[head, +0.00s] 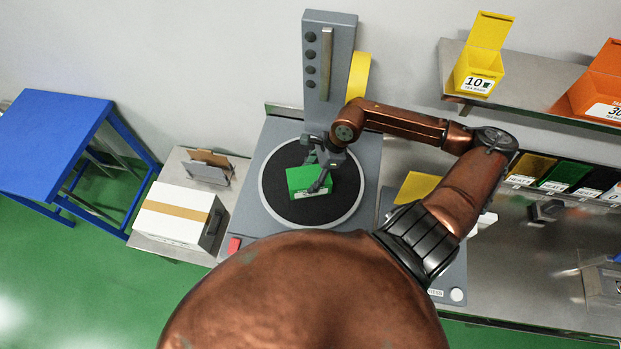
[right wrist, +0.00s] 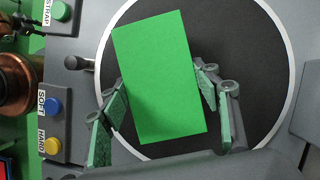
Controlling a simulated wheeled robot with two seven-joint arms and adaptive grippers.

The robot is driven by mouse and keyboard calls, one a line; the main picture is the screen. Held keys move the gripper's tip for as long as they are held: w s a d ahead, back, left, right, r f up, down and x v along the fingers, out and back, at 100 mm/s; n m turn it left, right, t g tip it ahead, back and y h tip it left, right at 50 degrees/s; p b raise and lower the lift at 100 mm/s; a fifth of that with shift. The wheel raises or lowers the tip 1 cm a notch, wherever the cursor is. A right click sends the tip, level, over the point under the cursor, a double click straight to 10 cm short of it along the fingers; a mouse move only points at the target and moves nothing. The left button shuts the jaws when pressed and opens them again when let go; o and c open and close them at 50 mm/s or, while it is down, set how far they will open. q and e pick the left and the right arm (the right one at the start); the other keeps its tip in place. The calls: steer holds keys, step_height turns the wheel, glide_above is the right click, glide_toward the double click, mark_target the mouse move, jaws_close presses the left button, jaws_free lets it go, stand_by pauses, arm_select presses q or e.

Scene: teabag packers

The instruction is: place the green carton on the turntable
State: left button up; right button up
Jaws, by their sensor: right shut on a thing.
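The green carton (head: 301,180) is over the black disc of the turntable (head: 339,205), left of the disc's middle in the head view. In the right wrist view the green carton (right wrist: 160,75) lies between the two fingers, tilted a little, with the turntable's dark disc and pale rim (right wrist: 262,100) behind it. My right gripper (head: 318,170) is shut on the carton from above. Its fingers also show in the right wrist view (right wrist: 165,108), one on each side of the carton. I cannot tell whether the carton touches the disc. My left gripper is not in view.
A grey column (head: 327,60) with a yellow roll (head: 359,76) stands behind the turntable. A white box (head: 178,213) is on a metal table at left, beside a blue table (head: 50,135). A shelf at right holds a yellow carton (head: 477,70) and an orange carton (head: 600,90).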

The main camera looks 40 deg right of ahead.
step_height(320, 180, down, 2)
steer(key=shift+w+f+p, duration=0.15)
steer(key=shift+p, duration=0.4)
steer(key=shift+f, duration=0.5)
steer(key=shift+f, duration=0.1)
steer(key=o, duration=1.4)
steer(key=shift+o, duration=0.2)
